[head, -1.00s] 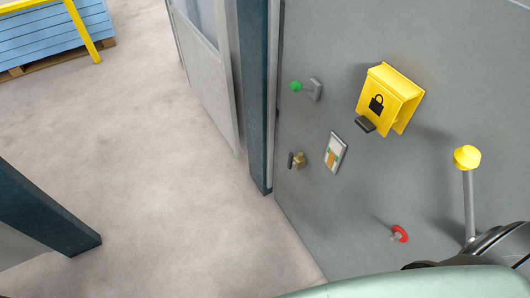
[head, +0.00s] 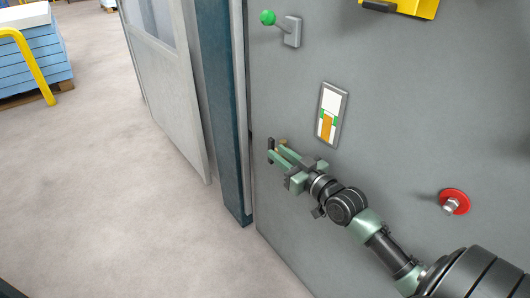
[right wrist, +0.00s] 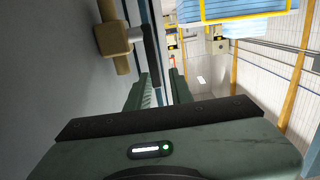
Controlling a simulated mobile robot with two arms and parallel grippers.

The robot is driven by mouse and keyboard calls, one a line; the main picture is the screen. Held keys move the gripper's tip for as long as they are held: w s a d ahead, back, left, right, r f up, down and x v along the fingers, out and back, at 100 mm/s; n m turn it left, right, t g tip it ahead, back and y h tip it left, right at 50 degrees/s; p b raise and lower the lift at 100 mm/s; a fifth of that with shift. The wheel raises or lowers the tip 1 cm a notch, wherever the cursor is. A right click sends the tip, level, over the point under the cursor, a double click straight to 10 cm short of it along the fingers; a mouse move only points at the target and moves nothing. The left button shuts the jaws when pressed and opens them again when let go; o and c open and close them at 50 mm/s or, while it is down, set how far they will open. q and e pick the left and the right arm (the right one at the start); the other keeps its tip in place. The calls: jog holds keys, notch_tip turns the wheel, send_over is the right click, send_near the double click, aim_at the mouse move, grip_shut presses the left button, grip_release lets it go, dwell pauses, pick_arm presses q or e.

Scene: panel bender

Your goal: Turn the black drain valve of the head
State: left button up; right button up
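The drain valve has a brass body (right wrist: 118,40) and a black handle (right wrist: 152,58), and sits on the grey machine panel. In the head view the black handle (head: 271,145) stands upright at the panel's left part, just past my right fingertips. My right gripper (head: 278,154) reaches in from the lower right and partly hides the brass body. In the right wrist view its two fingers (right wrist: 162,82) are apart with a gap between them. The handle's lower end shows near the left fingertip; I cannot tell if they touch. My left gripper is not in view.
A level gauge (head: 330,114) is above my right gripper. A green-knobbed lever (head: 268,18) and a yellow lock box (head: 405,6) are higher up. A dark blue post (head: 222,110) stands left of the panel; open floor lies beyond.

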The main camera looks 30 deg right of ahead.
aim_at(269, 140)
jog(key=w, duration=0.5)
jog(key=w+r+b, duration=0.1)
jog(key=w, duration=0.2)
jog(key=shift+w, duration=0.1)
grip_shut()
dwell(1.3)
